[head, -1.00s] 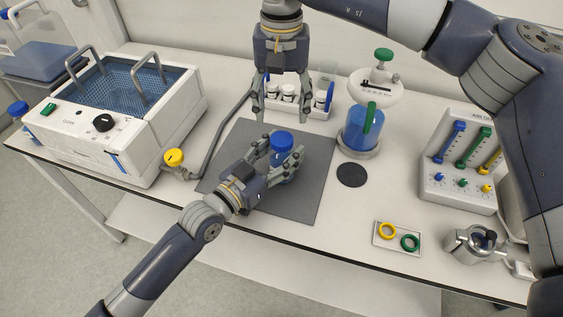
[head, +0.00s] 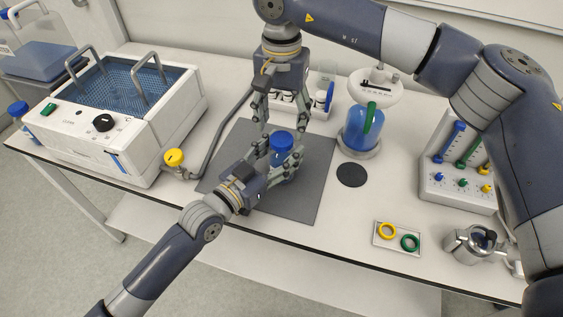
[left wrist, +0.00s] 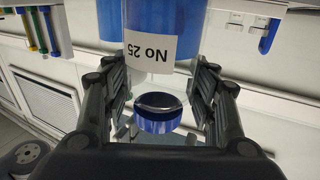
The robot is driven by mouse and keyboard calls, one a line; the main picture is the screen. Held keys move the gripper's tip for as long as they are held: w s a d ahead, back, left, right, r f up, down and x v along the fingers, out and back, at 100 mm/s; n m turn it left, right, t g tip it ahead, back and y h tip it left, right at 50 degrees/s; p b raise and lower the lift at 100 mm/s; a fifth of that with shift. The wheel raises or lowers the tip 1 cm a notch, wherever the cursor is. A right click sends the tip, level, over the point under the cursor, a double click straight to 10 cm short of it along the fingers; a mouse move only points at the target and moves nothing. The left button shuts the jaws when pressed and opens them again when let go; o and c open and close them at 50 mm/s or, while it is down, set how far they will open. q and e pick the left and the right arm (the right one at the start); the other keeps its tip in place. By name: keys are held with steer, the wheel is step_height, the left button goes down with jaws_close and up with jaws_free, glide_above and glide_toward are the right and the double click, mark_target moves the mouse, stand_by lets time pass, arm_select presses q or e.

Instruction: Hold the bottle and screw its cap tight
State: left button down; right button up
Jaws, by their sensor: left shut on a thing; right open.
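The bottle has a blue cap (head: 281,139) and stands over the dark grey mat (head: 313,198) in the head view. In the left wrist view the bottle (left wrist: 133,18) is clear with blue contents and an upside-down white label (left wrist: 150,46) reading "No 25"; its blue cap (left wrist: 158,124) shows below. My left gripper (head: 279,164) is shut around the bottle's body from the near left. My right gripper (head: 283,132) is open and points down from above, its fingers on either side of the cap. Whether they touch the cap is unclear.
A water bath (head: 128,130) stands left, with a yellow knob (head: 173,157) beside the mat. A rack of small jars (head: 322,101) is behind my right gripper. A blue vessel (head: 360,133) stands right of the mat. A ring tray (head: 398,238) lies at the front right.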

mark_target(282, 138)
steer(key=shift+f, duration=2.2)
steer(key=c, duration=1.1)
steer(key=m, duration=0.5)
steer(key=shift+c, duration=0.2)
steer(key=m, duration=0.7)
steer(key=shift+m, duration=0.3)
steer(key=o, duration=1.2)
